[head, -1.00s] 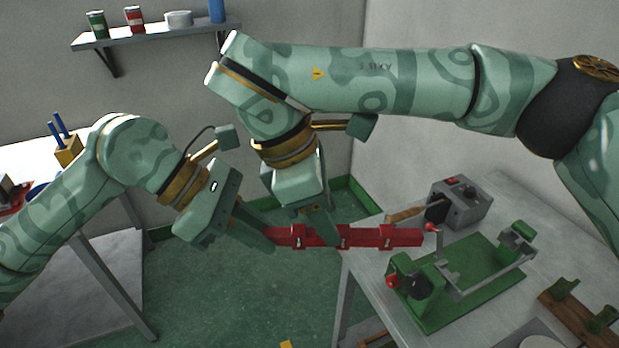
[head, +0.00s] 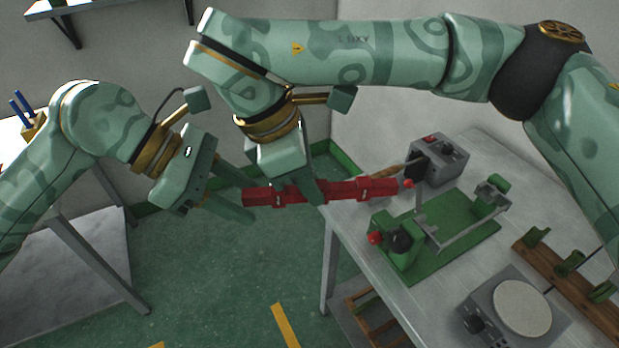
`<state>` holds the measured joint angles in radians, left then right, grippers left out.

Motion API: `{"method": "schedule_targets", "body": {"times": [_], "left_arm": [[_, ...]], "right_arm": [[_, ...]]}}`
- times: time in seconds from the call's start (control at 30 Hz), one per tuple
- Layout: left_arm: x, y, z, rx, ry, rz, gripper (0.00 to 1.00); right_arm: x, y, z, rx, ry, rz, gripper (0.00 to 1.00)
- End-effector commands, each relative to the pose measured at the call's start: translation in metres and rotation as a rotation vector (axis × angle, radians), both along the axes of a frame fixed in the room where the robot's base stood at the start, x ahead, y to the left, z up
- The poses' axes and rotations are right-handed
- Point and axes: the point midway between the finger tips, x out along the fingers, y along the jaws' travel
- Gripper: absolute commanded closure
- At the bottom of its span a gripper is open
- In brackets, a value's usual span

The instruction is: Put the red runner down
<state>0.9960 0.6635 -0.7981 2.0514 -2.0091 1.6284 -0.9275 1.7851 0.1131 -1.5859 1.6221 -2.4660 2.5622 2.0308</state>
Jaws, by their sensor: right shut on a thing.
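The red runner (head: 345,190) is a long red bar with block-like clamps along it. My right gripper (head: 313,190) is shut on the middle of the runner from above. My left gripper (head: 238,195) is open beside the runner's left end, its fingers spread and apparently clear of it. The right gripper's fingers hide part of the runner's middle.
A green-rimmed floor area lies behind the runner. The left table (head: 75,275) is partly behind my arm.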

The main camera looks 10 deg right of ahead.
Motion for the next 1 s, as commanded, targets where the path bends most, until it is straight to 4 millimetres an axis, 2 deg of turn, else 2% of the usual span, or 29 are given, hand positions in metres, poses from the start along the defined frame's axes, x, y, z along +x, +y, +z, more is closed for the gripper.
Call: {"method": "schedule_targets", "body": {"times": [0.17,0.27,0.6,0.8,0.9,0.97,1.0], "left_arm": [[0.001,0.002,0.001,0.001,-0.001,0.002,0.57],[0.002,0.009,0.008,0.001,-0.002,0.004,0.57],[0.005,0.063,0.061,0.002,-0.002,0.005,0.57],[0.006,0.082,0.080,0.001,0.000,0.001,0.57],[0.004,0.085,0.073,0.000,0.029,0.000,0.57],[0.000,0.082,0.060,-0.005,0.071,-0.009,0.57],[-0.005,0.077,0.047,-0.014,0.111,-0.022,0.57]], "right_arm": [[0.000,0.000,0.000,0.000,0.000,0.000,1.00],[0.000,0.000,0.000,0.000,0.001,0.001,1.00],[0.000,0.000,0.000,0.000,0.001,0.001,1.00],[0.000,0.000,0.000,0.000,0.001,0.001,1.00],[0.000,0.000,0.000,0.000,0.001,0.001,1.00],[0.000,0.000,0.000,0.000,0.001,0.001,1.00],[0.000,0.000,0.000,0.000,0.001,0.001,1.00]]}}
